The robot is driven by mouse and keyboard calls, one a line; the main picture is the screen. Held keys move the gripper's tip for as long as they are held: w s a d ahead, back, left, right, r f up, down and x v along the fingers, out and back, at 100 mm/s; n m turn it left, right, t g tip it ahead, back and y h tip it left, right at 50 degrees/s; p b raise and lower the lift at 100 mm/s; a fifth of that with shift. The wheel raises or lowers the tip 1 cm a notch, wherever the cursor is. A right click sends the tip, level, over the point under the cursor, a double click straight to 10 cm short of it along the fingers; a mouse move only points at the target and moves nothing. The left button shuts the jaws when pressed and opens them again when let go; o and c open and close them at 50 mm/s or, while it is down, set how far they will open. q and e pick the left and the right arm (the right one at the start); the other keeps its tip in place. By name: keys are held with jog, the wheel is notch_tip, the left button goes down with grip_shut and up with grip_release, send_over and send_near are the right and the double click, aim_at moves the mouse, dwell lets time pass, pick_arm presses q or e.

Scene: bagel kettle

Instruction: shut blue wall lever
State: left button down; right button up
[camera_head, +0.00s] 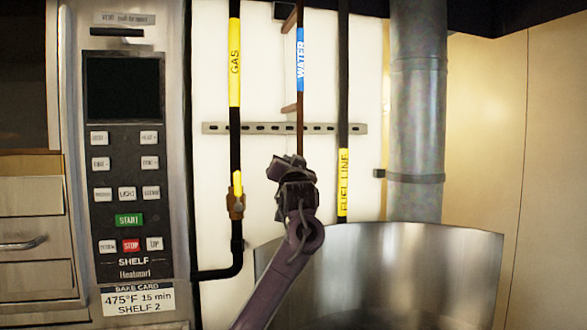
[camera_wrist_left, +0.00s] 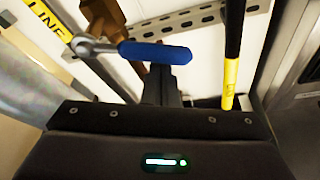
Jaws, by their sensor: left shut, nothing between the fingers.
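The blue lever (camera_wrist_left: 155,52) lies roughly across the left wrist view, with its grey metal pivot end (camera_wrist_left: 88,46) at its left, near a brown pipe fitting. In the head view the lever is hidden behind my left gripper (camera_head: 290,165), which is at the brown water pipe (camera_head: 300,110) with the blue WATER label (camera_head: 300,60). In the wrist view the dark fingers of my left gripper (camera_wrist_left: 161,75) are shut and empty. Their tips overlap the blue handle's lower edge; I cannot tell whether they touch it. My right gripper is not in view.
A black gas pipe (camera_head: 235,130) with yellow labels and a valve stands left of my gripper, and the fuel line (camera_head: 343,110) to its right. A slotted metal rail (camera_head: 260,128) crosses the wall. A large steel kettle (camera_head: 400,275) stands below right; an oven panel (camera_head: 125,160) is at left.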

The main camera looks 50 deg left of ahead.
pick_arm(q)
jog(key=shift+s+a+f+n+g+y+b, duration=0.15)
jog(key=shift+f+n+g+y+b, duration=0.3)
jog(key=shift+n, duration=0.7)
jog(key=shift+s+a+f+n+g+y+b, duration=0.15)
jog(key=shift+s+f+n+g+b, duration=0.3)
jog(key=shift+n, duration=0.75)
jog(key=shift+f+n+g+y+b, duration=0.2)
jog(key=shift+f+n+g+y, duration=0.3)
jog(key=shift+n, duration=0.65)
jog(key=shift+f, duration=0.15)
notch_tip(320, 180, up, 5)
jog(key=p, duration=0.4)
jog(key=b+v, duration=0.4)
jog(key=v, duration=0.6)
jog(key=shift+s+f+b, duration=0.15)
jog(key=shift+f+b, duration=0.15)
jog(key=shift+f, duration=0.15)
jog(key=shift+a, duration=0.1)
